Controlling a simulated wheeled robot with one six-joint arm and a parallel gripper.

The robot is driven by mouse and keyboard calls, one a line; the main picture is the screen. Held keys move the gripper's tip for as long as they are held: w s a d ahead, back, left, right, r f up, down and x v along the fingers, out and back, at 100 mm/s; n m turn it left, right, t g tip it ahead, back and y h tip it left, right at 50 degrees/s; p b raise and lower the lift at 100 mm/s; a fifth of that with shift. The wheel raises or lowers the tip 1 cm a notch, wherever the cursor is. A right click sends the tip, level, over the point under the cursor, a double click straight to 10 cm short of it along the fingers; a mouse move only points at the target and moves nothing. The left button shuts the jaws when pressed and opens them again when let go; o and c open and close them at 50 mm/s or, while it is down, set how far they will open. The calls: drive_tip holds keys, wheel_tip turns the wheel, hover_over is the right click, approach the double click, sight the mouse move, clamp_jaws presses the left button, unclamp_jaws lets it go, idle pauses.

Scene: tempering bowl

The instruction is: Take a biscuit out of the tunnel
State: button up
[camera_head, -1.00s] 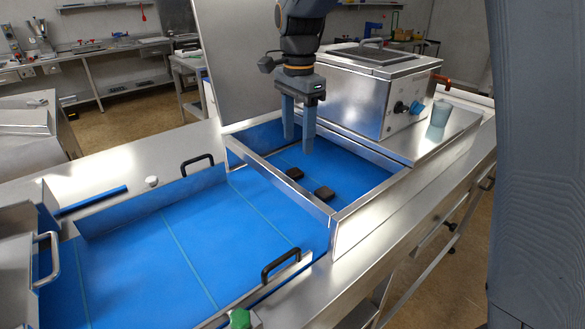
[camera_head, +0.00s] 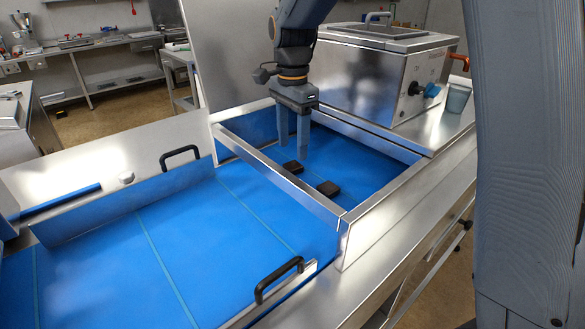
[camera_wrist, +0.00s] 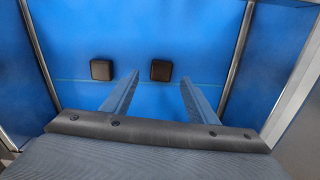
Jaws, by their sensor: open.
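Two dark square biscuits lie on the blue belt (camera_head: 365,160) inside the metal-framed tunnel (camera_head: 285,177), whose top is open here. The far-left biscuit (camera_head: 293,167) and the near-right biscuit (camera_head: 328,188) lie apart. My gripper (camera_head: 293,150) is open and empty, pointing down inside the frame, close to the far-left biscuit in this view. In the wrist view the left biscuit (camera_wrist: 102,70) is outside the fingers. The right biscuit (camera_wrist: 161,70) shows between the lines of my fingertips (camera_wrist: 160,79), beyond them. The remaining height above the belt is hard to tell.
Metal walls surround the opening; an upright metal panel (camera_head: 240,55) stands behind it at the left. Black handles (camera_head: 279,279) rise from the belt's side guards.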

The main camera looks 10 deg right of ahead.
sight(293, 165)
drive_tip(key=shift+w+d+f+p, duration=0.1)
drive_tip(key=shift+f+p, duration=0.5)
drive_tip(key=shift+f, duration=0.85)
drive_tip(key=shift+w+f+p, duration=0.1)
drive_tip(key=shift+f+p, duration=0.5)
drive_tip(key=shift+f, duration=0.8)
drive_tip(key=shift+c, duration=0.3)
drive_tip(key=c, duration=1)
